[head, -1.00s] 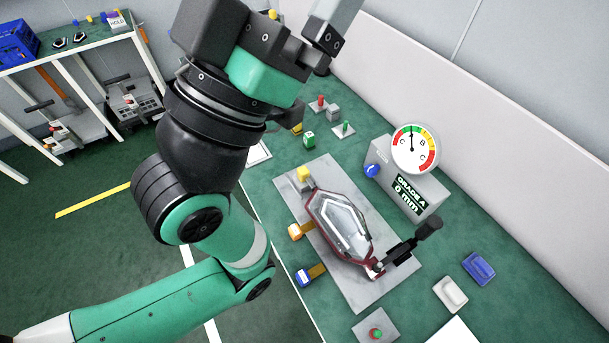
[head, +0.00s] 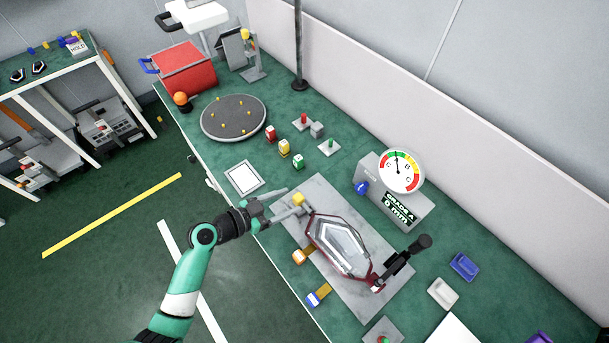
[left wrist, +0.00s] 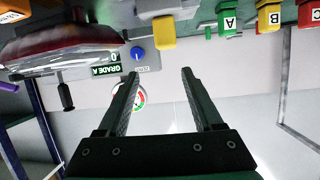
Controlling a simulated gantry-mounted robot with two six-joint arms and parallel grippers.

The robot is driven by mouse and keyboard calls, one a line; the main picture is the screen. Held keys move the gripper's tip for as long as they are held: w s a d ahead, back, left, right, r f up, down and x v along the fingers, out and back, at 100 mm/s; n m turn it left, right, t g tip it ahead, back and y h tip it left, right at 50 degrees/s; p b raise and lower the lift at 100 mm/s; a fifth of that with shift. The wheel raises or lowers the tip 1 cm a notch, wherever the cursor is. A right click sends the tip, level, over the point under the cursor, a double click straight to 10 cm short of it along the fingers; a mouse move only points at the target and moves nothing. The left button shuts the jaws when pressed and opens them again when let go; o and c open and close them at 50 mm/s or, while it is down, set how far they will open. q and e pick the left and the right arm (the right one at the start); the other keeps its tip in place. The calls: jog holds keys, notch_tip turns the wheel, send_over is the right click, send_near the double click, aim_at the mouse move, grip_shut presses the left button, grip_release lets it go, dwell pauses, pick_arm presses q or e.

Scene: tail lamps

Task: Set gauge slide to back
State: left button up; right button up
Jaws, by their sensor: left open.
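A grey fixture plate (head: 352,293) lies on the green bench with a red-rimmed clear tail lamp (head: 343,246) on it. A yellow block (head: 298,199) on a grey mount stands at the plate's far left end; I take it for the gauge slide, though no label shows. It also shows in the left wrist view (left wrist: 161,28). My left gripper (head: 289,200) is open and empty, its fingers reaching right beside the yellow block. In the left wrist view the block is above the gap between the fingertips (left wrist: 161,72); contact cannot be told. My right gripper is out of view.
A gauge box with a round dial (head: 401,171) and blue knob (head: 361,187) stands behind the plate. A black clamp (head: 402,263) is at the lamp's right end. Orange (head: 299,257) and blue-white (head: 314,299) tabs line the near edge. Lettered blocks (head: 284,148) stand farther back.

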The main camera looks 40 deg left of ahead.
aim_at(302, 195)
pick_arm(q)
jog(key=shift+s+a+f+n+y, duration=0.3)
jog(key=shift+s+a+f+n, duration=0.1)
jog(key=shift+s, duration=0.1)
jog(key=shift+s+a+f+n+y, duration=0.3)
jog(key=shift+s+f, duration=0.05)
jog(key=shift+s, duration=0.15)
jog(key=b+x, duration=0.2)
jog(key=x, duration=0.9)
jog(key=shift+d+f+b, duration=0.1)
jog(key=shift+d+b, duration=0.05)
jog(key=shift+b, duration=0.15)
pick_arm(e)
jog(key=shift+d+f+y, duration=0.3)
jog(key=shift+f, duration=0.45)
pick_arm(q)
grip_shut()
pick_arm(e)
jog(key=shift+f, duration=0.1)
